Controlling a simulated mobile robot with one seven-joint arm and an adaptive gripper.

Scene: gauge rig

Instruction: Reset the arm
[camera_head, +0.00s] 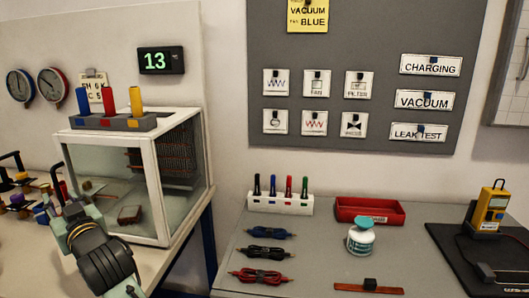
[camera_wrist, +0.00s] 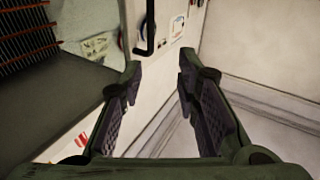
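My gripper (camera_wrist: 159,75) is open in the wrist view, its two dark-padded fingers apart with nothing between them. Past the fingertips are a black bar handle (camera_wrist: 148,30) and a white panel (camera_wrist: 172,22) with small labels; I cannot tell how far off they are. In the head view my arm (camera_head: 105,262) reaches in from the lower left, in front of the white-framed clear cabinet (camera_head: 155,228). The fingers are not clear in that view.
Colored handles stand in a grey block (camera_head: 112,122) on the cabinet. Valves (camera_head: 20,198) sit left of my arm. The right bench holds a pen rack (camera_head: 280,203), cable bundles (camera_head: 262,275), a white jar (camera_head: 361,240), a red tray (camera_head: 370,211) and a yellow meter (camera_head: 490,210).

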